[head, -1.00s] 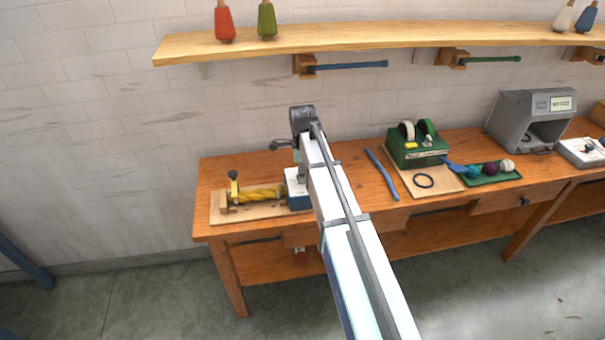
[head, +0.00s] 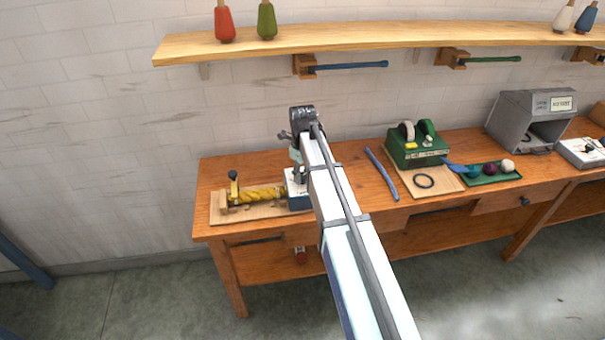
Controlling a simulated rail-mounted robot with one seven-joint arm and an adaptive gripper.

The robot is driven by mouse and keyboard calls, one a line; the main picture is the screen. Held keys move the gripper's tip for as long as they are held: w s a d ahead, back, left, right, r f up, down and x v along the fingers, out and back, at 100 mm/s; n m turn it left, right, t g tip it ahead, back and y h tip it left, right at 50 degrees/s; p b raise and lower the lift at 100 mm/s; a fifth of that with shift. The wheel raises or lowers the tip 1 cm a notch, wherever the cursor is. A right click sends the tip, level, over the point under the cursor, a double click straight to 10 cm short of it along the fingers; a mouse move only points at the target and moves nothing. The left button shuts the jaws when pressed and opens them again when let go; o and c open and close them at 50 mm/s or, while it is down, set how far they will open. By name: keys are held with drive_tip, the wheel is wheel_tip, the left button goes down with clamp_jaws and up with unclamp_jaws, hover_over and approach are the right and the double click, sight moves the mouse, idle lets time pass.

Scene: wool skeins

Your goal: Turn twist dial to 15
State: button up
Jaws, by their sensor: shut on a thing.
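A small box (head: 296,196) with a pale top and blue front stands on the workbench, partly hidden behind my arm. It holds a yellow skein's right end, or stands right beside it; I cannot tell which. My gripper (head: 299,177) points down at the top of this box and is partly covered by my arm. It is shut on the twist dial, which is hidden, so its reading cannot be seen. The twisted yellow skein (head: 262,194) lies on a wooden base (head: 252,214) with a black-knobbed post at its left end.
A blue rod (head: 382,173) lies right of my arm. A grey hooded box (head: 532,120) stands behind. A shelf (head: 380,40) hangs above.

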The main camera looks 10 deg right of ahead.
sight(303, 176)
drive_tip(key=shift+s, duration=0.1)
idle(0.3)
drive_tip(key=o, duration=1.1)
drive_tip(key=shift+o, duration=0.2)
drive_tip(key=shift+r, duration=0.1)
wheel_tip(303, 176, up, 12)
drive_tip(key=shift+f, duration=0.2)
